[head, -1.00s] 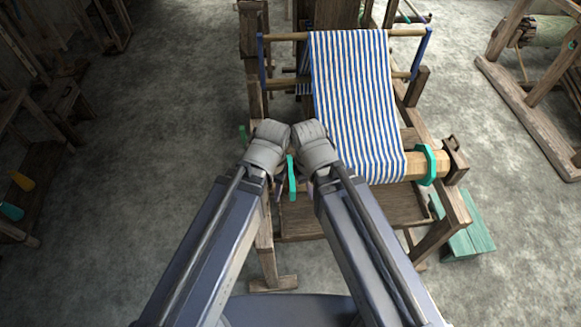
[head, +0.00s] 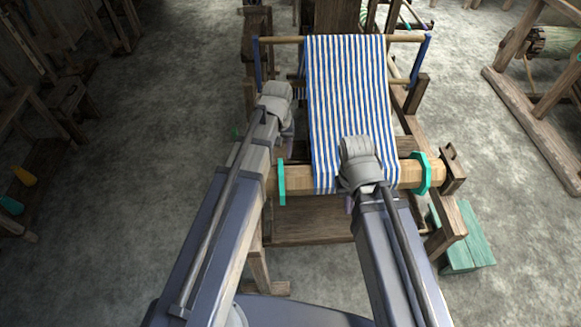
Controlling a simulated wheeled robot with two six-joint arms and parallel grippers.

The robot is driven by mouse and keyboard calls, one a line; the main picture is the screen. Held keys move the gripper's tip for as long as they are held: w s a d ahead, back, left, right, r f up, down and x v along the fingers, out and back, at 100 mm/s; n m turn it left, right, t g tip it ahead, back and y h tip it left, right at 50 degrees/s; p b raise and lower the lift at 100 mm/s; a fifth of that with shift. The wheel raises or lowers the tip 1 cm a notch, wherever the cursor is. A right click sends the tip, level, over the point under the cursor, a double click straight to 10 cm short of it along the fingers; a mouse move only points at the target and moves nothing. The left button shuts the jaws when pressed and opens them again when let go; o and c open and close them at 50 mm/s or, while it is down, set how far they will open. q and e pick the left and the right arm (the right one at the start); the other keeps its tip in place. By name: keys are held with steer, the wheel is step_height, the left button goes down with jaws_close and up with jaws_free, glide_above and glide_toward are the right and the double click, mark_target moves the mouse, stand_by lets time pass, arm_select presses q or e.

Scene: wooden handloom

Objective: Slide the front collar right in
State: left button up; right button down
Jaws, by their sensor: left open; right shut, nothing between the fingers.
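The wooden front beam (head: 298,178) carries two teal collars. The left collar (head: 281,183) stands upright on the beam, left of the striped cloth with bare beam between them. The right collar (head: 422,174) sits near the beam's right end, right of the cloth. My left gripper (head: 287,148) is open behind the beam near the left collar; its fingers are mostly hidden by the wrist. My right gripper (head: 349,206) is shut and empty, low in front of the cloth and beam, apart from both collars; my wrist hides part of it.
Blue and white striped cloth (head: 345,95) runs from the upper bar (head: 283,40) to the front beam. A teal bench (head: 467,238) stands at the right by the loom. Another wooden frame (head: 530,105) stands further right. The floor at left is open.

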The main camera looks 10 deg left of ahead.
mark_target(281, 168)
arm_select(q)
steer(key=shift+f, duration=0.15)
step_height(281, 168, down, 8)
steer(key=b, duration=0.7)
steer(key=shift+r+b, duration=0.2)
steer(key=shift+b, duration=0.2)
steer(key=shift+r, duration=0.1)
jaws_close()
stand_by(0.7)
